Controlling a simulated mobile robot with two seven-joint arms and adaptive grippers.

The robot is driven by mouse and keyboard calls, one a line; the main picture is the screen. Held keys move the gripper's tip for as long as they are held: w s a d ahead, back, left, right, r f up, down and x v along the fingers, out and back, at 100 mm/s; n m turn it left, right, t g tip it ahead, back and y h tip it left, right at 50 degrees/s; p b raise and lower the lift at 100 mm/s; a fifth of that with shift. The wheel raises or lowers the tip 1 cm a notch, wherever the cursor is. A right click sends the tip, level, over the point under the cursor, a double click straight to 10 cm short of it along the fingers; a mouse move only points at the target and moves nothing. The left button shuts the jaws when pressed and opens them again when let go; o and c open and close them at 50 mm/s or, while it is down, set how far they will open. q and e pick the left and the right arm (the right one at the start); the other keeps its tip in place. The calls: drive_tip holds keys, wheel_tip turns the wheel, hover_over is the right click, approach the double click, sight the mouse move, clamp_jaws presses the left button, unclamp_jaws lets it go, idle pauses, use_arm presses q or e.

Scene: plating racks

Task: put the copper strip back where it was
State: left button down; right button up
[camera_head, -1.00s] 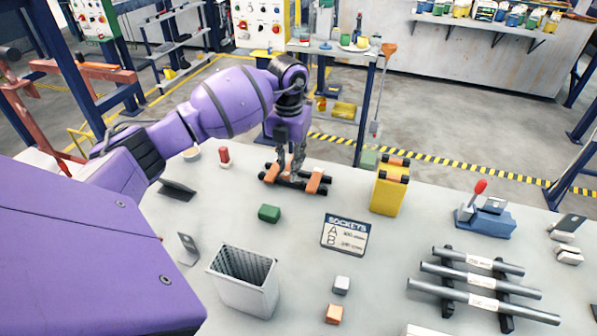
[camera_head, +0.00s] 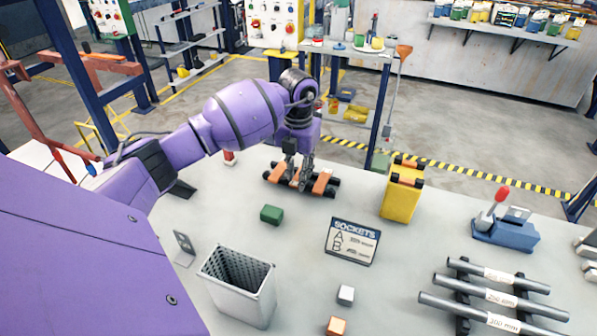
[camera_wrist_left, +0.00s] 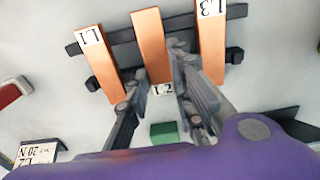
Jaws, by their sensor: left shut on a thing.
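Three copper strips lie across a dark two-bar rack. In the left wrist view the strip marked L1 (camera_wrist_left: 98,62) is on the left, the strip marked L3 (camera_wrist_left: 211,45) on the right, and the middle strip marked L2 (camera_wrist_left: 148,40) between them. My left gripper (camera_wrist_left: 158,70) is shut on the middle strip, near its L2 label. The strip is at the rack bars (camera_wrist_left: 120,48); whether it is fully seated I cannot tell. In the head view my left gripper (camera_head: 297,184) points down at the rack and hides most of the middle strip.
A yellow block (camera_head: 402,192) stands right of the rack. A green block (camera_head: 271,214), a SOCKETS sign (camera_head: 352,241) and a perforated bin (camera_head: 240,290) are nearer. A rack of labelled tubes (camera_head: 490,298) and a blue red-handled device (camera_head: 506,230) are at the right.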

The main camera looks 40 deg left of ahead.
use_arm(q)
drive_tip(key=c, duration=1.5)
unclamp_jaws()
drive_tip(key=shift+c, duration=0.2)
wheel_tip(320, 180, up, 13)
drive_tip(key=shift+f, duration=0.2)
